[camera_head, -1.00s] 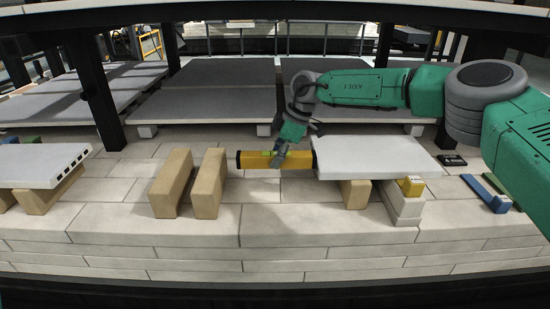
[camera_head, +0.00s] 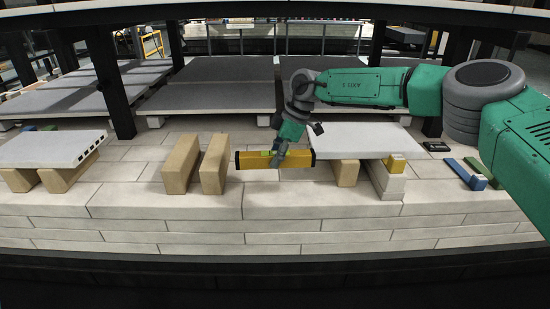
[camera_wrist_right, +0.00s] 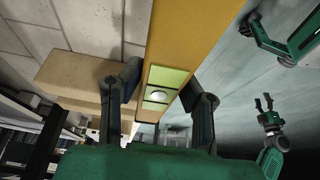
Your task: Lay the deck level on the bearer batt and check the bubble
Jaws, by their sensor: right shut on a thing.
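My right gripper (camera_head: 277,157) is shut on the yellow spirit level (camera_head: 298,159) near its middle. In the right wrist view its fingers (camera_wrist_right: 165,100) flank the level (camera_wrist_right: 190,35), and the green vial window with a pale bubble (camera_wrist_right: 160,90) shows. In the head view, the level appears at the left end of a pale flat batt (camera_head: 365,138); I cannot tell whether they touch. That batt rests on a tan block (camera_head: 345,172) and a pale stack (camera_head: 388,182). Green arm ends show at the wrist view's right; I cannot tell which is my left gripper.
Two tan blocks (camera_head: 181,163) (camera_head: 214,164) stand left of the level. A slotted pale slab (camera_head: 50,148) lies on blocks at far left. A small yellow block (camera_head: 396,163) sits on the pale stack. A blue bar (camera_head: 460,170) lies at right. Dark posts (camera_head: 115,90) rise behind.

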